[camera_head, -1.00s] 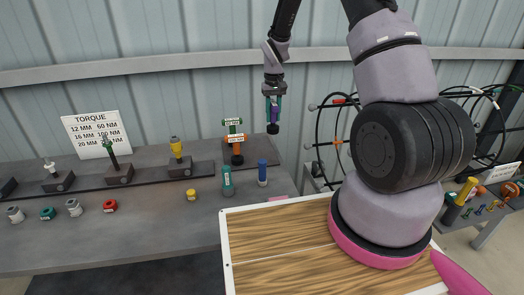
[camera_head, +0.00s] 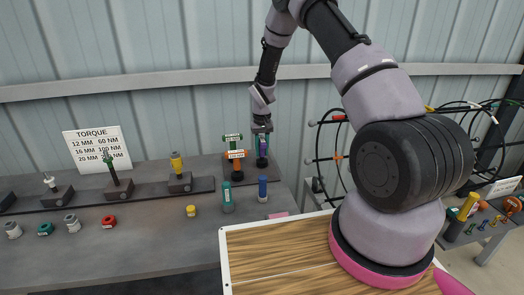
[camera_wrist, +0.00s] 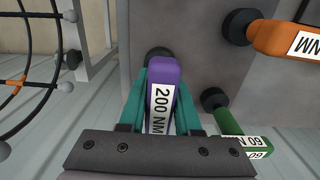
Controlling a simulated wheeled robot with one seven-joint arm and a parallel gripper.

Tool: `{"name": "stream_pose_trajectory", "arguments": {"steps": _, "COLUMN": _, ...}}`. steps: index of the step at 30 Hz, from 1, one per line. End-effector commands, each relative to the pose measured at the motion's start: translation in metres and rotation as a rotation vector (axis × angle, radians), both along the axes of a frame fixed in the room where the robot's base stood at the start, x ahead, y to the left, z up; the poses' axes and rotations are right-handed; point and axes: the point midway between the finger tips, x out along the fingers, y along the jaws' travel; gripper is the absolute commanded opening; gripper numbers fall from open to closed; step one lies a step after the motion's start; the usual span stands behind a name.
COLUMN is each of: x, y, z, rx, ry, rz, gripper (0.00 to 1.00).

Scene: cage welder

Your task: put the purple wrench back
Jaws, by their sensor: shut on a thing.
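The purple wrench (camera_wrist: 160,112), labelled 200 NM, is held between the teal fingers of my gripper (camera_wrist: 161,80). In the head view my gripper (camera_head: 262,143) points down over the right side of the grey board at the back of the bench. The wrench (camera_head: 262,152) hangs upright with its black head down, low at the board. I cannot tell whether the head touches it. The orange wrench (camera_head: 236,157) and green wrench (camera_head: 232,140) stand on the board just left of it. In the wrist view the orange wrench (camera_wrist: 285,42) and green wrench (camera_wrist: 233,130) are to the right.
A teal tool (camera_head: 227,197) and a blue tool (camera_head: 263,189) stand on the bench in front of the board. A yellow socket (camera_head: 191,211) is to their left. A wire cage (camera_head: 336,155) stands to the right. A wood-topped surface (camera_head: 280,260) is nearest me.

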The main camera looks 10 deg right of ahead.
Motion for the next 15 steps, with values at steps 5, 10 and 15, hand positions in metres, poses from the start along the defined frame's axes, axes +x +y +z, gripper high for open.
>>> {"name": "stream_pose_trajectory", "arguments": {"steps": 5, "x": 0.0007, "y": 0.0001, "z": -0.0010, "rx": 0.000, "ry": -0.002, "rz": 0.000, "gripper": 0.00}}
{"name": "stream_pose_trajectory", "arguments": {"steps": 10, "x": 0.0003, "y": 0.0000, "z": -0.0040, "rx": 0.000, "ry": -0.001, "rz": 0.000, "gripper": 0.00}}
{"name": "stream_pose_trajectory", "arguments": {"steps": 15, "x": 0.0001, "y": 0.0000, "z": -0.0042, "rx": 0.000, "ry": 0.000, "rz": 0.000, "gripper": 0.62}}
